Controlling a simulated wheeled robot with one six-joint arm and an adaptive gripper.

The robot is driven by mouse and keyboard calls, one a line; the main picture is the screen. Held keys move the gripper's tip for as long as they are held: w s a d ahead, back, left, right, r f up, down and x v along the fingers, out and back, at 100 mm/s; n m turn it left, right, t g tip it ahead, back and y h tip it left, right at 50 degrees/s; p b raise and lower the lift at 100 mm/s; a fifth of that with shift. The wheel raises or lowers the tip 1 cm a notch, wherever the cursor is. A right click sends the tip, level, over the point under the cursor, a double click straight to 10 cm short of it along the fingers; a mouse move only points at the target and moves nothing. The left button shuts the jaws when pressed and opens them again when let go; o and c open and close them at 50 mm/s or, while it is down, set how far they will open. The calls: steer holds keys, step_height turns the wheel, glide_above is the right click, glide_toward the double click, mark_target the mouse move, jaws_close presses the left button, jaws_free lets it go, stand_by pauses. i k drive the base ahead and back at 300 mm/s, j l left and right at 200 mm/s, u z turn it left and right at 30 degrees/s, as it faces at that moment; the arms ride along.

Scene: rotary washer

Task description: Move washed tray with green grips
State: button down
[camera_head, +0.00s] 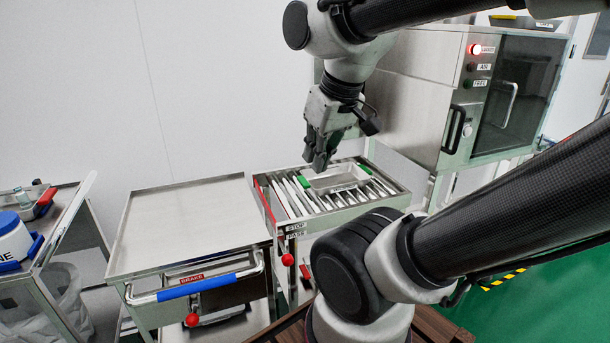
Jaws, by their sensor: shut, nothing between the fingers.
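A shallow metal tray (338,179) with green grips (303,181) lies on the roller rack (262,203). One green grip shows at its left end, and some green shows near its far right side. My gripper (319,168) points down above the left part of the tray. Its fingers are together and hold nothing. They cover part of the tray's far edge. I cannot tell whether the fingertips touch the tray.
A steel cart (188,223) with a bare top and a blue handle stands left of the rack. The washer (430,90), with a red lamp (475,49) lit, stands behind right. A side table (50,235) with a blue-and-white container (14,238) is far left.

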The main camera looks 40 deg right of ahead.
mark_target(346, 177)
steer(key=i+l+z, duration=0.15)
steer(key=l, duration=0.2)
steer(key=i+l+z, duration=0.1)
steer(key=l, duration=0.25)
steer(key=i+l+z, duration=0.15)
steer(key=l, duration=0.2)
steer(key=i+l+z, duration=0.15)
steer(key=i+l, duration=0.1)
steer(key=l, duration=0.1)
